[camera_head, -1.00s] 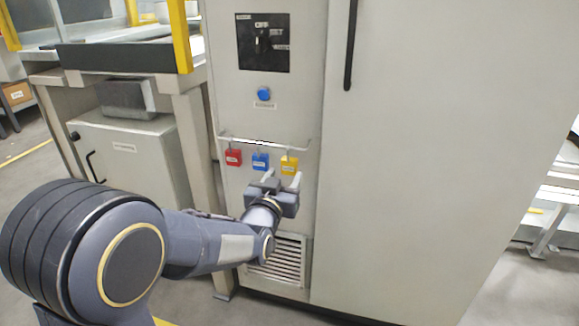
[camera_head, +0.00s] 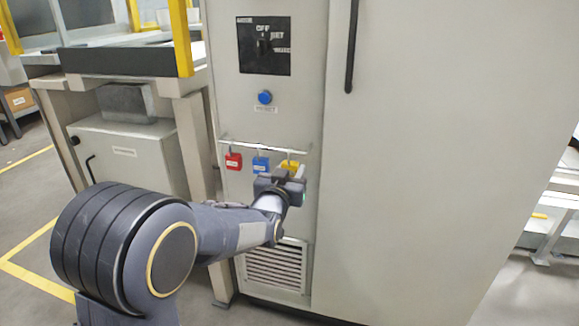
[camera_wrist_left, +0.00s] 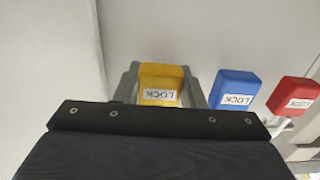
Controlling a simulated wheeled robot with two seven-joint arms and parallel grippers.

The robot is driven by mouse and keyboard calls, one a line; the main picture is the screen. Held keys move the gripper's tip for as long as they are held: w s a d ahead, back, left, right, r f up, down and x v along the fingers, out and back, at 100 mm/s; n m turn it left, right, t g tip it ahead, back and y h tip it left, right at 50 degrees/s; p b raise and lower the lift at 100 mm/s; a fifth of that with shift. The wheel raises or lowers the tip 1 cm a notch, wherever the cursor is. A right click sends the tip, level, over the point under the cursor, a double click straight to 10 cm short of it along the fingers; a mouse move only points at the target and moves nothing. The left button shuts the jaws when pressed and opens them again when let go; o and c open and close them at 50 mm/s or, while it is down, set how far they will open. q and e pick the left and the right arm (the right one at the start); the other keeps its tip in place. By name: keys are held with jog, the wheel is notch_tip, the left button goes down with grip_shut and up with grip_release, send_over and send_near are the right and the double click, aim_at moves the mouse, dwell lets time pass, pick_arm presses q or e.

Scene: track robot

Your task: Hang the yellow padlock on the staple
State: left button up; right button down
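The yellow padlock (camera_head: 290,165) hangs at the right end of a thin rail (camera_head: 262,142) on the cabinet front. My left gripper (camera_head: 289,175) is at this padlock and covers its lower part. In the left wrist view, the yellow padlock (camera_wrist_left: 160,85) sits between the two grey fingers (camera_wrist_left: 161,92), one close along each side. I cannot tell whether they press on it. I cannot make out the staple clearly; a black switch panel (camera_head: 245,62) marked OFF is higher on the cabinet. My right gripper is not in view.
A blue padlock (camera_head: 260,164) and a red padlock (camera_head: 233,161) hang left of the yellow one. A blue button (camera_head: 265,97) is between rail and switch panel. The large cabinet door (camera_head: 430,150) has a black handle (camera_head: 351,45). A vent (camera_head: 276,265) is below.

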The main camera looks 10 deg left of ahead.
pick_arm(q)
jog(key=shift+c, duration=1.2)
jog(key=shift+r, duration=0.2)
jog(key=shift+r+p, duration=0.6)
jog(key=s+p, duration=0.3)
jog(key=s, duration=1)
jog(key=shift+a, duration=0.2)
